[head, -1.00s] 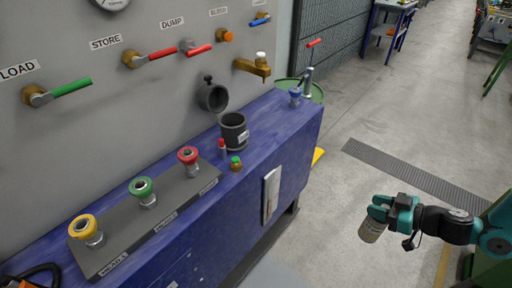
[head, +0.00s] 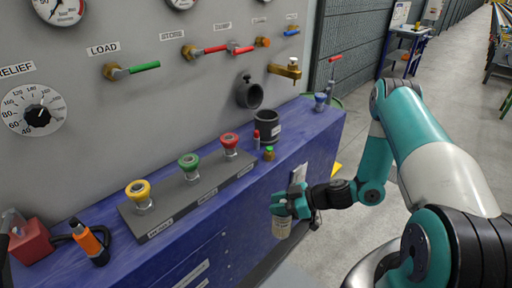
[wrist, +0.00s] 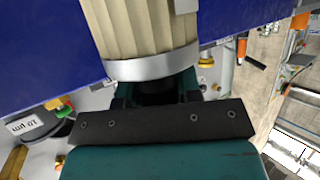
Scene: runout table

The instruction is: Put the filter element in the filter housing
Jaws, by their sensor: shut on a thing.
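The filter element (head: 281,228) is a cream pleated cylinder with a metal end band. My gripper (head: 284,208) is shut on it and holds it in the air in front of the blue bench. In the wrist view the filter element (wrist: 140,32) fills the top middle, its band close to the gripper (wrist: 155,92). A dark grey open cup with a white label, which looks like the filter housing (head: 267,128), stands upright on the bench top towards its right end. It is behind and above the gripper in the head view, well apart from it. Its inside is mostly hidden.
A red-capped bottle (head: 256,138) and a small green-topped brass part (head: 269,154) stand just before the cup. A brass tap (head: 286,70) and a grey wall fitting (head: 249,94) overhang nearby. A button strip (head: 188,182) lies to the left.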

